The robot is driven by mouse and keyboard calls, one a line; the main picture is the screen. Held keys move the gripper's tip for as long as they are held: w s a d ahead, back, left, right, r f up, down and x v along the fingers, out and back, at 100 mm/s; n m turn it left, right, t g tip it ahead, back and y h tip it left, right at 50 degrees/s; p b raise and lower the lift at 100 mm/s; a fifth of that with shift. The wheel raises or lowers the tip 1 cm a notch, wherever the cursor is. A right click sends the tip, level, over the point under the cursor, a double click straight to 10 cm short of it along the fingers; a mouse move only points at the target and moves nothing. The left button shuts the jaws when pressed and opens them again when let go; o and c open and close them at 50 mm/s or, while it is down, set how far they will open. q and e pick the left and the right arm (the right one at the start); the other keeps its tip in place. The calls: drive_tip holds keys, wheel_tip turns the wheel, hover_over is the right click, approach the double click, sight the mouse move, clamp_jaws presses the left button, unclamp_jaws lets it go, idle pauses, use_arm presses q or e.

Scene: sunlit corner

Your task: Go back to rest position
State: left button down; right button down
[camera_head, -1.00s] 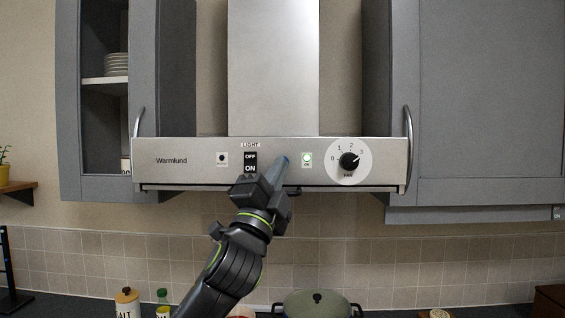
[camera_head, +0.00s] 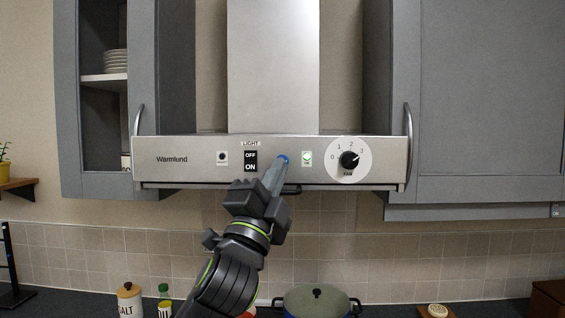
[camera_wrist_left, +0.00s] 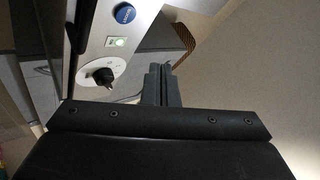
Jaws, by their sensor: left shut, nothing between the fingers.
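My left gripper (camera_head: 279,172) is in front of the range hood (camera_head: 190,171), below the middle of its control panel. Its fingers are shut together and empty, pointing up toward a blue button (camera_head: 285,159). In the left wrist view the shut fingers (camera_wrist_left: 160,75) show apart from the blue button (camera_wrist_left: 124,13), the lit green indicator (camera_wrist_left: 116,42) and the fan knob (camera_wrist_left: 103,74). In the head view the fan knob (camera_head: 349,160) points toward 3, and the light switch (camera_head: 250,161) reads OFF and ON. My right gripper is not in view.
Grey cabinets flank the hood, the left one (camera_head: 176,95) with plates inside, the right one (camera_head: 470,100) closed. A lidded pot (camera_head: 316,303), a salt jar (camera_head: 129,302) and a small green-capped shaker (camera_head: 164,298) stand on the counter below.

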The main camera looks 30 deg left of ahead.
use_arm(q)
wheel_tip(320, 180, down, 33)
drive_tip(key=a+n+g, duration=0.3)
drive_tip(key=n+g, duration=0.4)
drive_tip(key=g, duration=0.3)
drive_tip(key=s+f+n+g, duration=0.2)
drive_tip(key=s+f+g, duration=0.15)
drive_tip(key=f, duration=0.35)
drive_tip(key=s+f+n+g, duration=0.1)
drive_tip(key=s+f+g, duration=0.1)
drive_tip(key=s+f, duration=0.45)
drive_tip(key=s+d+f+n+g+h, duration=0.1)
drive_tip(key=s+d+f+n+g, duration=0.15)
drive_tip(key=s+f, duration=0.55)
drive_tip(key=s+d+f+n+g+h, duration=0.1)
drive_tip(key=s+d+f+n+g, duration=0.1)
drive_tip(key=s+f+g, duration=0.5)
wheel_tip(320, 180, down, 26)
drive_tip(key=s+a+t+b, duration=0.2)
drive_tip(key=s+d+f+g+h+b, duration=0.1)
drive_tip(key=s+f+b, duration=0.1)
drive_tip(key=s+f, duration=1.3)
wheel_tip(320, 180, down, 2)
drive_tip(key=shift+d+f+g, duration=0.15)
drive_tip(key=shift+d+g, duration=0.15)
drive_tip(key=shift+d, duration=0.05)
